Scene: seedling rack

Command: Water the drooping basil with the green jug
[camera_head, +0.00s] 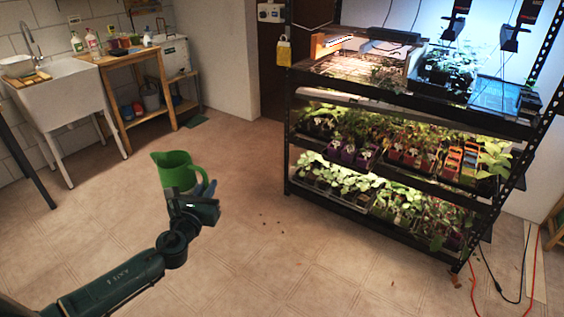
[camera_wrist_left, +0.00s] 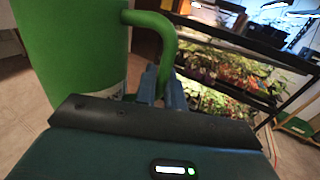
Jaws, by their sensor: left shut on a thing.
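The green jug (camera_head: 174,171) is held upright above the floor, left of the rack in the head view. My left gripper (camera_head: 205,190) is shut on its handle. In the left wrist view the jug (camera_wrist_left: 75,45) fills the upper left, and the blue fingers of the left gripper (camera_wrist_left: 161,88) close on the handle (camera_wrist_left: 168,38). The jug's inside cannot be made out. Many leafy plants stand on the rack (camera_head: 410,178); I cannot tell which is the drooping basil. My right gripper is not in view.
A white sink (camera_head: 62,95) and a wooden bench (camera_head: 122,75) with bottles stand at the back left. Orange and black cables (camera_head: 525,262) lie on the floor at the right. Small brown bits lie on the otherwise clear floor (camera_head: 290,265) before the rack.

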